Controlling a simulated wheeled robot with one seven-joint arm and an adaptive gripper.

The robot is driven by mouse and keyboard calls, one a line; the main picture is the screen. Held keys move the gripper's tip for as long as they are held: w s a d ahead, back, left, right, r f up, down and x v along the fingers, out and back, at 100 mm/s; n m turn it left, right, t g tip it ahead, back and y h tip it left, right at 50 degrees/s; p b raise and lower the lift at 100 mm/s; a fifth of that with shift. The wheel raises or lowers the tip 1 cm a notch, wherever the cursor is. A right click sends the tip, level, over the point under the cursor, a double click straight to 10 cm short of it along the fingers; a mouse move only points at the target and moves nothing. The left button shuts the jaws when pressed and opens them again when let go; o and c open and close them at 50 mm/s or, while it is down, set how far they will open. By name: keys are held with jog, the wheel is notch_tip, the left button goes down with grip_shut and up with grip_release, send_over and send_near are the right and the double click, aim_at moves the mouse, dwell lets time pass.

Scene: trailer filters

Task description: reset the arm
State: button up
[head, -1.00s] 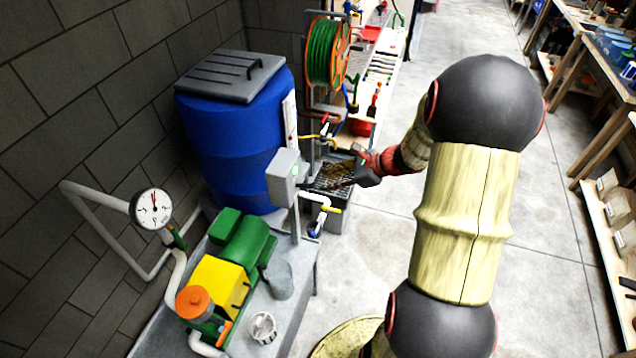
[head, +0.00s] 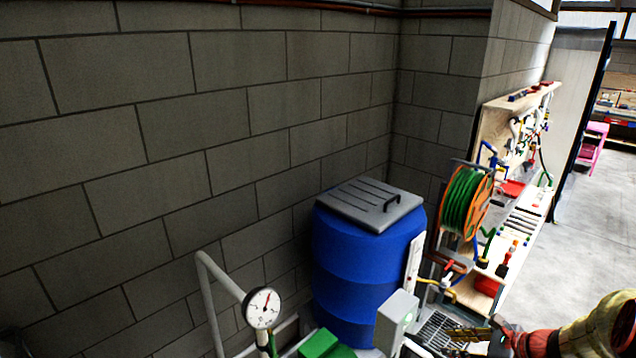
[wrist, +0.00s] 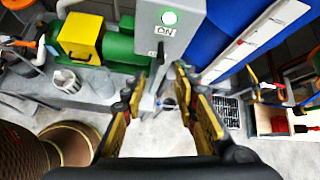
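My gripper (wrist: 163,105) is open and empty in the wrist view, its two yellow-padded fingers spread apart with the grey control box (wrist: 168,30) just beyond them. The box has a lit green button and an "ON" label. In the head view my gripper (head: 480,340) shows at the bottom right edge, partly cut off, right of the grey box (head: 397,318). My red and tan arm runs from it to the right edge. I cannot tell from the views whether the fingers touch anything, but nothing is seen between them.
A blue barrel (head: 345,262) with a grey lid (head: 370,203) stands against the block wall (head: 200,120). A pressure gauge (head: 262,308) on a white pipe stands left. A green hose reel (head: 466,203) and workbench are at right. A green and yellow pump (wrist: 82,37) is left of the box.

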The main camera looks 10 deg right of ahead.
jog(key=s+a+r+n+g+h+b, duration=0.1)
jog(key=s+a+n+g+h, duration=0.1)
jog(key=s+a+n+g, duration=0.65)
jog(key=s+a+r+n+t+h+b, duration=0.3)
jog(key=s+a+r+n+t, duration=0.3)
jog(key=s+a+r+n, duration=0.5)
jog(key=a+n, duration=0.2)
jog(key=n, duration=0.4)
jog(key=shift+a+r+b, duration=0.15)
jog(key=shift+r+b, duration=0.15)
jog(key=shift+r, duration=0.05)
jog(key=shift+n, duration=0.25)
dwell(1.9)
